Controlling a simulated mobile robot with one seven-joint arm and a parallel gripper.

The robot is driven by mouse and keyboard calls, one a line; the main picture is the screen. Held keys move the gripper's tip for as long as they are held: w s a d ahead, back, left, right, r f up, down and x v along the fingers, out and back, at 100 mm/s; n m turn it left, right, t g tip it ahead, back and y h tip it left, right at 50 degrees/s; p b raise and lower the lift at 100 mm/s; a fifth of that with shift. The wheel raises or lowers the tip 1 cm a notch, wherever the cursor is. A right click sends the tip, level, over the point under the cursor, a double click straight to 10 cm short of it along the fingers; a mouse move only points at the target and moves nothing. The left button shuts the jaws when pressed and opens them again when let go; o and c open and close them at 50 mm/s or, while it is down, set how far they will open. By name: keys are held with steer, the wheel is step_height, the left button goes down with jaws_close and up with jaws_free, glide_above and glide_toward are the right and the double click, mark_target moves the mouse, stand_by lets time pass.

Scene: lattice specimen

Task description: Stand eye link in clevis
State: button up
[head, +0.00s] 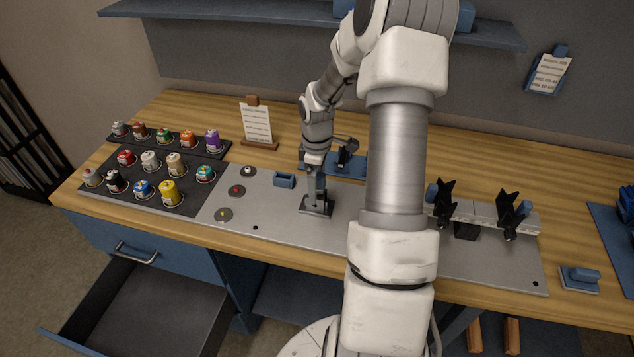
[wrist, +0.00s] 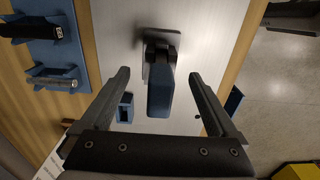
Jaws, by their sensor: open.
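The clevis (head: 317,207) is a dark fork on a square base on the grey plate, and it also shows in the wrist view (wrist: 160,46). A blue and dark upright piece, which looks like the eye link (wrist: 160,97), stands at the clevis; its lower end is hidden, so I cannot tell how deep it sits. It also shows in the head view (head: 320,186). My gripper (wrist: 161,75) is open, with one finger on each side of the link and a visible gap to both. In the head view my wrist hangs just above the link.
A small blue holder (head: 284,180) sits left of the clevis. A blue rack (head: 348,164) with dark tools lies behind. Several paint pots stand in a dark tray (head: 185,203) at left. Black clamps on a bar (head: 482,213) stand at right. A drawer (head: 150,310) hangs open below.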

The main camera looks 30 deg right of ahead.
steer(key=shift+r+p, duration=1.95)
steer(key=shift+r, duration=0.6)
step_height(320, 180, up, 17)
steer(key=shift+r+b, duration=0.2)
steer(key=shift+b, duration=0.25)
